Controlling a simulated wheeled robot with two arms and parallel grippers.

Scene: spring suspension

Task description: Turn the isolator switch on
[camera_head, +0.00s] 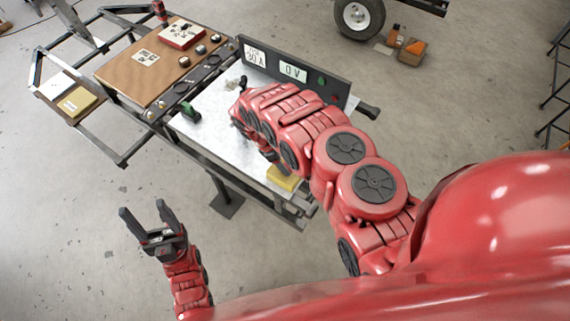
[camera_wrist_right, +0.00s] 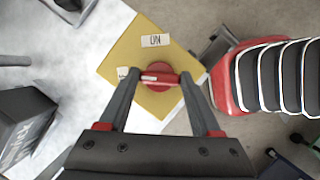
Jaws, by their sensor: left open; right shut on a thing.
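The isolator switch is a yellow box (camera_wrist_right: 165,103) with a red knob (camera_wrist_right: 158,76) on its face. Two white labels sit beside the knob, one above it and one to its left, and the small print is hard to read. My right gripper (camera_wrist_right: 160,78) has its two fingers on either side of the red knob, shut on it. The knob's grip bar lies crosswise between the fingers. In the head view the yellow box (camera_head: 283,179) shows at the bench's near right edge, partly hidden by my right arm. My left gripper (camera_head: 142,209) is open and empty over the floor, left of the bench.
The metal bench top (camera_head: 215,120) carries a black panel (camera_head: 292,72) with displays reading 30 A and 0 V. A green clip-like part (camera_head: 190,111) stands at its left edge. A wooden board (camera_head: 130,70) with a red box (camera_head: 182,35) adjoins it. Open floor lies in front.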

